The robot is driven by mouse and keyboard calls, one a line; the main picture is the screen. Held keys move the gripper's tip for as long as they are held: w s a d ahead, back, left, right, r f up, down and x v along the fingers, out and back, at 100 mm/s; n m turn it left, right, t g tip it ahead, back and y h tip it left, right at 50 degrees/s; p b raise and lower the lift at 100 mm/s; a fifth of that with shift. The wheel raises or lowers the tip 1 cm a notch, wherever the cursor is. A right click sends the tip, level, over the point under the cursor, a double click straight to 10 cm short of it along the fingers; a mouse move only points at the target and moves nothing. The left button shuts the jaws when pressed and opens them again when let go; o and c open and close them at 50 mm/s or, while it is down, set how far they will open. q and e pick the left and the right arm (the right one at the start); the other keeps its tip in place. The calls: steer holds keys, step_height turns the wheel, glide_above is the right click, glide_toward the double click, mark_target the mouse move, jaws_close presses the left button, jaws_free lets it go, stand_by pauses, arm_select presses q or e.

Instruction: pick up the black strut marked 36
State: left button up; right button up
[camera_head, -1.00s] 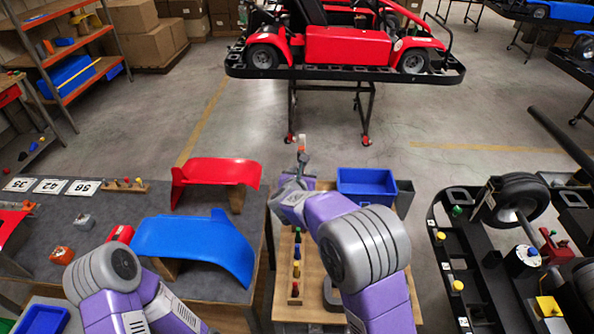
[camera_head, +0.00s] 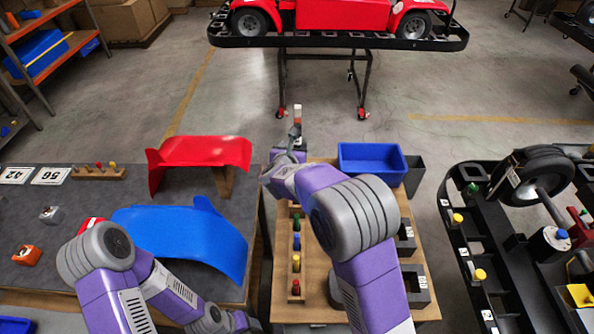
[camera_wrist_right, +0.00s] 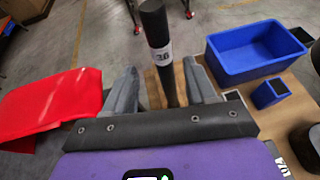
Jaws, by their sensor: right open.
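A black strut (camera_wrist_right: 155,25) with a white label (camera_wrist_right: 162,55) stands upright in the right wrist view. The label is turned and hard to read but looks like 36. My right gripper (camera_wrist_right: 162,85) is open, with one grey finger on each side of the strut. Gaps show beside the strut, and its lower end is hidden behind the gripper body. In the head view my right gripper (camera_head: 297,143) is above the far left part of the wooden stand (camera_head: 315,308). My left arm reaches in low at the left, and its gripper is out of the frame.
A blue bin (camera_head: 371,160) stands right of my right gripper, with a dark bin (camera_head: 414,176) beside it. Red (camera_head: 205,153) and blue (camera_head: 180,235) panels lie on the left table. A kart frame (camera_head: 475,215) is at the right.

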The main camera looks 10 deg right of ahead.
mark_target(298, 143)
steer(key=shift+w+d+f, duration=0.25)
steer(key=shift+w+f, duration=0.05)
steer(key=shift+w, duration=0.2)
steer(key=shift+f+p+x, duration=0.15)
steer(key=shift+p+x, duration=0.25)
steer(key=shift+x, duration=1.2)
steer(key=shift+f+p+x, duration=0.1)
steer(key=shift+p+x, duration=0.25)
steer(key=shift+x, duration=1.25)
steer(key=shift+s+d, duration=0.1)
steer(key=shift+s, duration=0.1)
jaws_close()
